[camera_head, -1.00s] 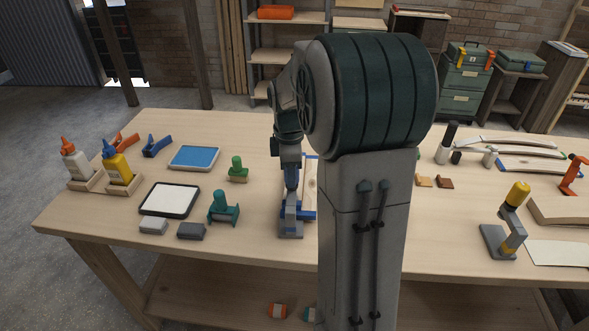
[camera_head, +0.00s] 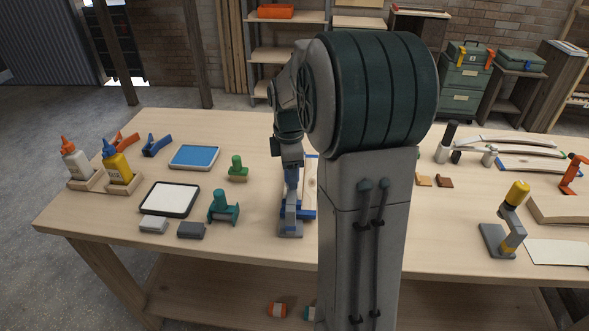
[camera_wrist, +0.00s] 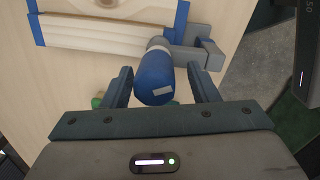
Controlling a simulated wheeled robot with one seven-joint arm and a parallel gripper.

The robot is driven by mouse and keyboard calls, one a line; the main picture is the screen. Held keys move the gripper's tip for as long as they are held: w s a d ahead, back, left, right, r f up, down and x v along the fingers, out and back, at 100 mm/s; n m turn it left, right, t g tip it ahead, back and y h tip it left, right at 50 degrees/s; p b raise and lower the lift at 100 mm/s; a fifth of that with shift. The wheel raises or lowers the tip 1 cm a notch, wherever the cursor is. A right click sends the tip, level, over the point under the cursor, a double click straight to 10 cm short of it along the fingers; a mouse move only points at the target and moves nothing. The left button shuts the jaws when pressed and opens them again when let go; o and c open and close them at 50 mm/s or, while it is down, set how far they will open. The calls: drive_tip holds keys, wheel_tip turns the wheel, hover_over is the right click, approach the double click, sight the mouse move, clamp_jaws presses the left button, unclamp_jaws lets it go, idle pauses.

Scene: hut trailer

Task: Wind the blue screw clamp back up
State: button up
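The blue screw clamp stands at the table's front edge, with its grey body (camera_head: 290,229) partly behind my arm in the head view. In the wrist view its blue cylindrical handle (camera_wrist: 155,80) carries a pale mark and points toward the camera. Its grey metal part (camera_wrist: 205,54) lies beyond, beside a pale wooden board (camera_wrist: 105,32) with blue strips. My gripper (camera_wrist: 160,67) is open, with one finger on each side of the handle and a visible gap at both. In the head view my gripper (camera_head: 290,168) is above the clamp.
To the left on the table are a teal clamp-like tool (camera_head: 223,208), a green stamp-like piece (camera_head: 237,170), a white pad (camera_head: 169,200) and glue bottles (camera_head: 117,167). A yellow-handled clamp (camera_head: 507,225) stands to the right. Bare tabletop lies left of the clamp.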

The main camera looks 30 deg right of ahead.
drive_tip(key=shift+r, duration=0.55)
wheel_tip(320, 180, up, 13)
drive_tip(key=shift+s+a, duration=0.15)
drive_tip(key=shift+a, duration=0.1)
drive_tip(key=shift+f, duration=0.15)
